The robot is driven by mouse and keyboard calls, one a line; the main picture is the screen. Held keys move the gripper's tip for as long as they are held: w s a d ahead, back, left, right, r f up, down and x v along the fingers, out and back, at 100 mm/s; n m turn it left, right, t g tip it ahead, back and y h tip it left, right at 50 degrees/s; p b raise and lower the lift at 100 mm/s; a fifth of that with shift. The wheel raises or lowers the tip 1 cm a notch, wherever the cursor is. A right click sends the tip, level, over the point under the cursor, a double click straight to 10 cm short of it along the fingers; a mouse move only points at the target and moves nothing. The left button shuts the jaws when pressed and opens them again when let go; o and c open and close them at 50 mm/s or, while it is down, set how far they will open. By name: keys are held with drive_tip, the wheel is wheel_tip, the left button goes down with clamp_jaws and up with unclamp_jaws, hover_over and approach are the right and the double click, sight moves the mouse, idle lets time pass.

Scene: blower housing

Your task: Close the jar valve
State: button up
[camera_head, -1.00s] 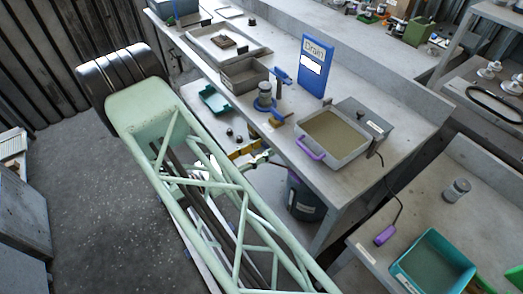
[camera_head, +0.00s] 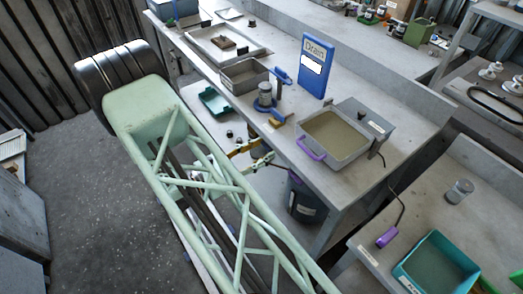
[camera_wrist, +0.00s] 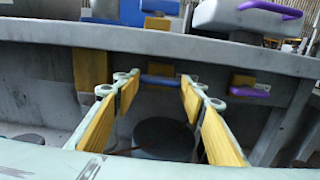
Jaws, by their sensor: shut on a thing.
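A small jar (camera_head: 265,88) stands upright on a blue base on the bench, left of the blue "Drain" sign (camera_head: 316,65). In the wrist view a blue bar-shaped handle (camera_wrist: 160,80) is at the bench's front face. My gripper (camera_wrist: 158,79) has long yellow-padded fingers, one at each end of this blue handle, and is shut on it. In the head view my gripper (camera_head: 258,154) is small and partly hidden below the bench edge. The valve's inside and its exact setting cannot be seen.
A grey tray (camera_head: 308,147) with a purple handle sits right of the jar. A second, purple bar (camera_wrist: 249,91) is on the bench front, right of my gripper. A dark bin (camera_head: 304,199) stands below. The bench edge (camera_wrist: 245,62) runs just above my fingers.

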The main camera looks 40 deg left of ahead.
drive_tip(key=o, duration=0.6)
drive_tip(key=shift+c, duration=0.2)
drive_tip(key=shift+s, duration=0.15)
drive_tip(key=v, duration=1.1)
drive_tip(key=shift+s+a, duration=0.15)
drive_tip(key=shift+s, duration=0.2)
